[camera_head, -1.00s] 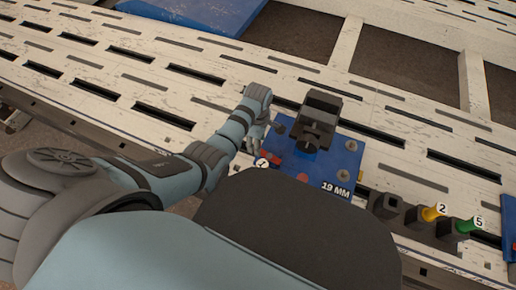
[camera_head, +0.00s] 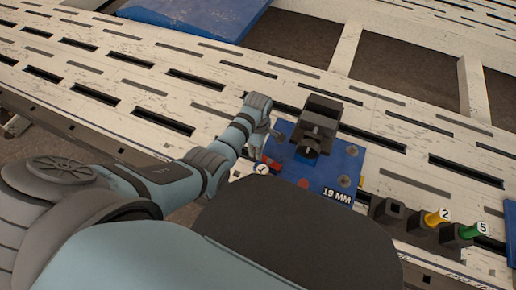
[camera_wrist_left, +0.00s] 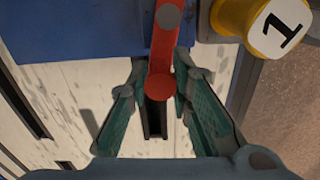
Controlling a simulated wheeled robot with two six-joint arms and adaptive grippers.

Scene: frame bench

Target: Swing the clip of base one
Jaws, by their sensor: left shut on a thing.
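A blue base (camera_head: 346,166) marked "19 MM" lies on the slotted bench and bears a black clamp block (camera_head: 318,125). Its red clip (camera_wrist_left: 160,52) shows in the left wrist view as a bar with a grey round pin at its upper end and a rounded red end below. My left gripper (camera_wrist_left: 160,82) is shut on the clip near that rounded end, with one finger on each side. In the head view my left gripper (camera_head: 262,152) is at the base's left edge, and the clip there is small and partly hidden. My right gripper is not in view.
A yellow knob tagged 1 (camera_wrist_left: 238,20) sits close to the right finger in the wrist view. Dark holders with a yellow piece tagged 2 (camera_head: 433,218) and a green piece tagged 5 (camera_head: 468,230) stand right of the base. The slotted bench (camera_head: 215,105) is clear behind my left arm.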

